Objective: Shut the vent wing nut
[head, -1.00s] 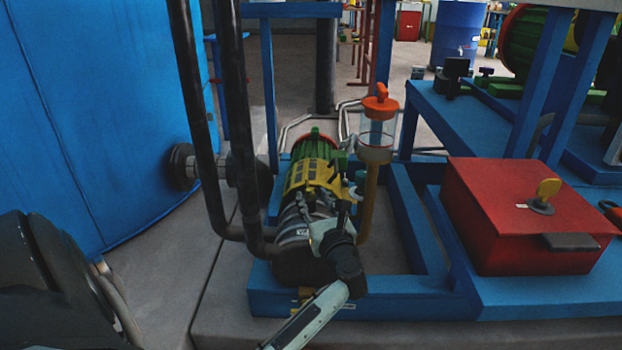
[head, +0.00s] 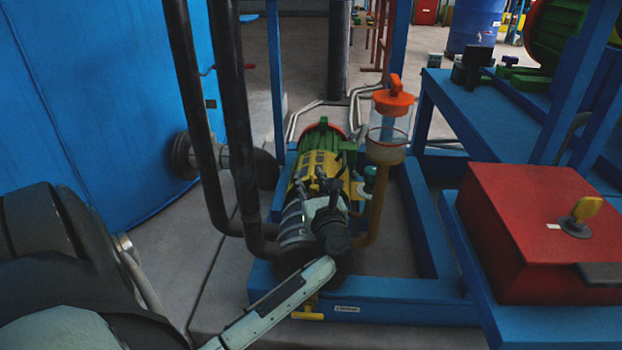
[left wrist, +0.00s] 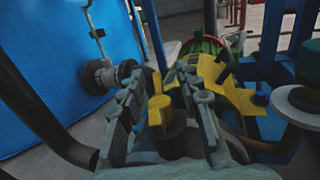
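A yellow wing nut (left wrist: 160,112) stands on a dark round stem in the left wrist view, between the two fingers of my left gripper (left wrist: 163,105). The fingers are spread, with a gap visible on each side of the nut. In the head view my left gripper (head: 322,188) is over the pump (head: 298,222), beside its yellow middle section. The wing nut cannot be told apart there; my gripper and the yellow section crowd that spot. My right gripper is not in view.
An orange-capped clear cup (head: 388,128) on a brass-coloured pipe stands just right of the pump. Two dark vertical pipes (head: 228,130) stand to its left, before a blue tank (head: 80,100). A red box (head: 535,230) with a yellow key-like handle (head: 580,212) is at right.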

